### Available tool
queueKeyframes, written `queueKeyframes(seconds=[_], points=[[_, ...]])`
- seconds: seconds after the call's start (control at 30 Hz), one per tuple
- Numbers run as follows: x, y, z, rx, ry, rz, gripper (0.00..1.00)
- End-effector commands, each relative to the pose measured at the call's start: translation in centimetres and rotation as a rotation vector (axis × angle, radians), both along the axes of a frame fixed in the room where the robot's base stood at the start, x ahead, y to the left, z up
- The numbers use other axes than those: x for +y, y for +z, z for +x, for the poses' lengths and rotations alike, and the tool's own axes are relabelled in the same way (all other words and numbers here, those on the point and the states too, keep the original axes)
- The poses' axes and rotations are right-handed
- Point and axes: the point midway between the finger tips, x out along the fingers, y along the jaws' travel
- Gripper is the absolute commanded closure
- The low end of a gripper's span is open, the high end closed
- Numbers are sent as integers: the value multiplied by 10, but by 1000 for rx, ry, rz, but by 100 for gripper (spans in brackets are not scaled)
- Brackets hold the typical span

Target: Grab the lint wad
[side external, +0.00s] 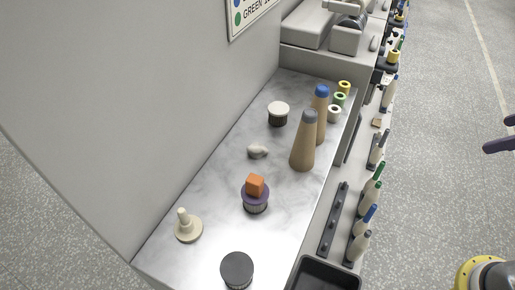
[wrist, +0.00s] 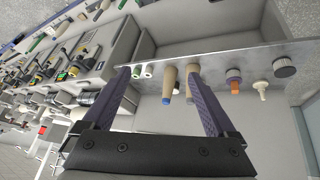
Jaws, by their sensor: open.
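The lint wad (side external: 257,152) is a small, lumpy, off-white piece lying on the marble top (side external: 220,192) in the side external view. It lies left of two tan cones, apart from them. I cannot make it out in the wrist view, where a finger may hide it. My gripper (wrist: 159,72) is open and empty, its two purple fingers spread wide in the wrist view. Parts of purple fingers (side external: 497,145) also show at the right edge of the side external view, well away from the marble top and the wad.
A grey-tipped cone (side external: 304,145) and blue-tipped cone (side external: 321,112) stand right of the wad. A white-topped knob (side external: 278,112) is behind it. An orange cube (side external: 255,185) sits on a purple-topped piece in front. A cream peg (side external: 187,227) and dark knob (side external: 237,270) stand nearer. A wall rises left.

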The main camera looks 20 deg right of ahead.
Motion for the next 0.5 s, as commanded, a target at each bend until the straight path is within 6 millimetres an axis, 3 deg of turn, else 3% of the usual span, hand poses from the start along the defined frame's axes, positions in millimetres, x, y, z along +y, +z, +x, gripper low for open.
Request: queueKeyframes(seconds=[0.1, 0.23, 0.37, 0.5], points=[[11, 30, 35, -3, 131, -38, 8], [28, 56, 78, 3, 283, -75, 8], [51, 71, 129, 14, 441, -106, 8], [82, 73, 182, 31, 598, -129, 8]])
